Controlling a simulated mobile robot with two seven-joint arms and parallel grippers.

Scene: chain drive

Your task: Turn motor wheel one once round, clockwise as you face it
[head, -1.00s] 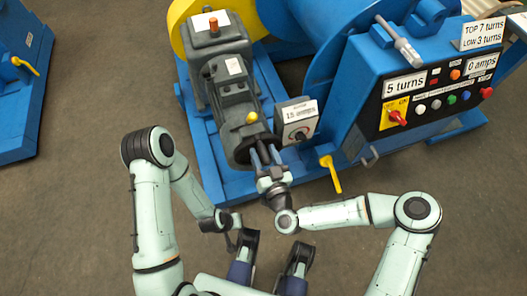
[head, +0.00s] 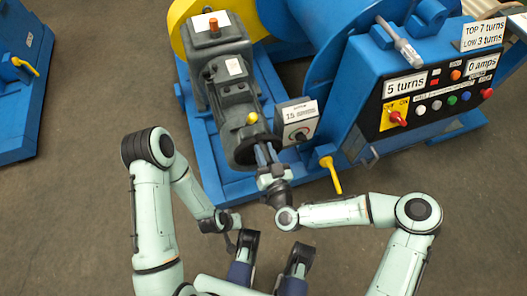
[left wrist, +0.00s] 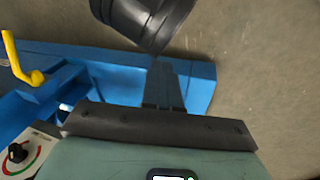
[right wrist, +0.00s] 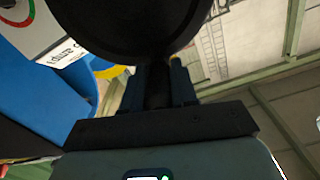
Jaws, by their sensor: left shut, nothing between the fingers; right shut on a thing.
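The motor (head: 222,85) is a dark grey unit with an orange cap on the blue frame. Its near end carries a round black wheel (head: 243,150), which fills the top of the right wrist view (right wrist: 130,20). My right gripper (head: 267,155) is at the face of this wheel. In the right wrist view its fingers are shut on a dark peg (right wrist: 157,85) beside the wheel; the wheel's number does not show. My left gripper (left wrist: 165,85) is shut and empty, low in front of the frame and away from the wheel.
A small dial box (head: 297,122) stands just right of the wheel. A yellow lever (head: 331,174) sticks out from the blue base (head: 225,184). The control panel (head: 415,100) at right reads 5 turns and 0 amps. Open floor lies in front.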

